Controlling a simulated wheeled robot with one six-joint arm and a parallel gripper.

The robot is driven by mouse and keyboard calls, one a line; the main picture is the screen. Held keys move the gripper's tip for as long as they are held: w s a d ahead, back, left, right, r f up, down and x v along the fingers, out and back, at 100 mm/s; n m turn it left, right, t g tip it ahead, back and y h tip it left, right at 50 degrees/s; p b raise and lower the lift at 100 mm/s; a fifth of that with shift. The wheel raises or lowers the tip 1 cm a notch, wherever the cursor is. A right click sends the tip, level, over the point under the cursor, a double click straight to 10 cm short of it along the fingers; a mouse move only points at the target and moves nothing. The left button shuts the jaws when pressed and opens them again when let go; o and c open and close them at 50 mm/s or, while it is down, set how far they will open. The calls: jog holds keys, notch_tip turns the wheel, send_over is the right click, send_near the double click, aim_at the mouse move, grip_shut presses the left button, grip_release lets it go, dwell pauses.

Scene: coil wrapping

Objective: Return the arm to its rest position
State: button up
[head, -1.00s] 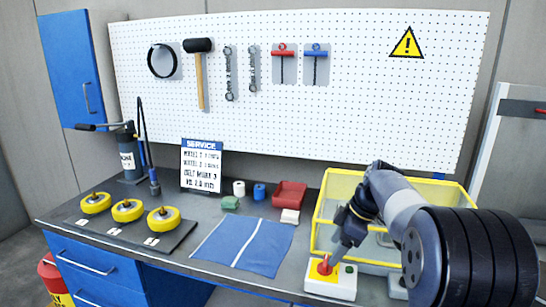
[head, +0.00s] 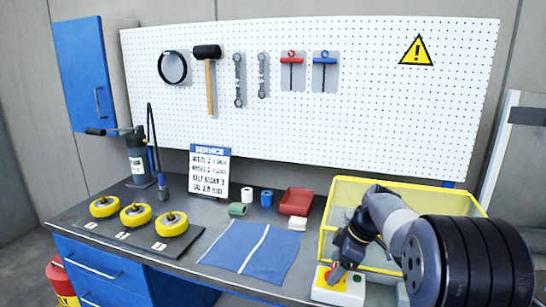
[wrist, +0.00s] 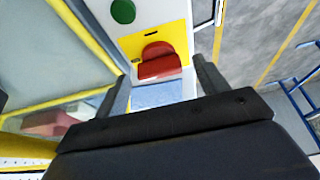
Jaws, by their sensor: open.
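My gripper (head: 334,280) hangs low over the white button box (head: 330,295) at the bench's front edge, to the right. In the wrist view the two fingers of my gripper (wrist: 162,72) stand apart, with nothing held between them. The red button (wrist: 160,62) on its yellow plate (wrist: 130,46) shows just beyond and between the fingertips. Whether they touch it I cannot tell. A green button (wrist: 123,11) sits beside the plate. In the head view my gripper hides most of the red button. My arm reaches in from the lower right, bent.
A yellow-framed clear bin (head: 400,190) stands just behind my gripper. A blue cloth (head: 248,247), a red tray (head: 296,201) and several yellow wheels (head: 171,223) lie to the left. A pegboard (head: 380,110) with tools rises behind the bench.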

jog(key=v, duration=1)
jog(key=x, duration=1)
jog(key=shift+a+f, duration=0.1)
jog(key=shift+f, duration=0.15)
jog(key=shift+s+r+m+t, duration=0.15)
jog(key=shift+m+t, duration=0.45)
jog(key=shift+m, duration=0.6)
jog(key=m+h+p, duration=0.1)
jog(key=m, duration=0.2)
jog(key=m+t+h+p, duration=0.1)
jog(key=m, duration=0.2)
jog(key=shift+r, duration=0.1)
jog(key=shift+s+a+m+t+h+p, duration=0.1)
jog(key=shift+m+t+h+p, duration=0.3)
jog(key=shift+m, duration=0.9)
jog(key=shift+s+a+m+t+h+p, duration=0.15)
jog(key=shift+m+h+p, duration=0.3)
jog(key=shift+m, duration=0.85)
jog(key=shift+w+m+h, duration=0.1)
jog(key=shift+m+h, duration=0.75)
jog(key=shift+m, duration=1.25)
jog(key=shift+v, duration=2.2)
